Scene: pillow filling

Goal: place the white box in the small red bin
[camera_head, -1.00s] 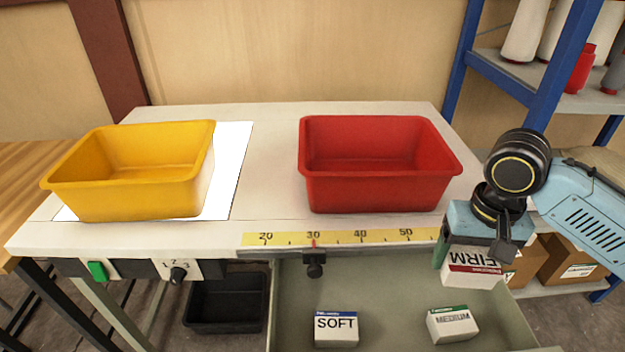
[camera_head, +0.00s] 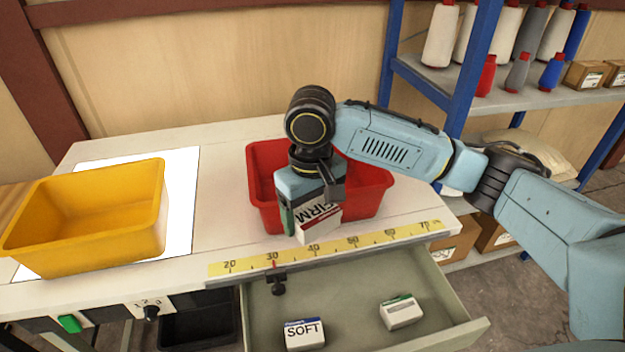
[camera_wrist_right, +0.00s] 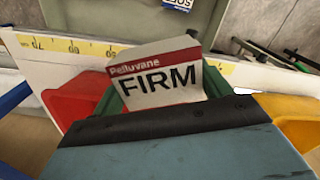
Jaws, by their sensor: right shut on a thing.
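A white box marked FIRM (camera_head: 318,222), with a dark red band, is held by my right gripper (camera_head: 300,217). The box also shows in the right wrist view (camera_wrist_right: 158,80), gripped between the jaws. The red bin (camera_head: 368,200) stands on the white table. The gripper and box hang in front of the bin's near side and hide part of it; I cannot tell whether the box is over its rim. A part of the red bin shows in the right wrist view (camera_wrist_right: 72,97). My left gripper is not in view.
A yellow bin (camera_head: 85,215) stands on a white sheet at left. A yellow ruler (camera_head: 345,246) runs along the table's front edge. Below it, an open drawer (camera_head: 355,297) holds a SOFT box (camera_head: 303,334) and a green-banded box (camera_head: 401,312). A blue-post shelf (camera_head: 470,75) with spools stands at right.

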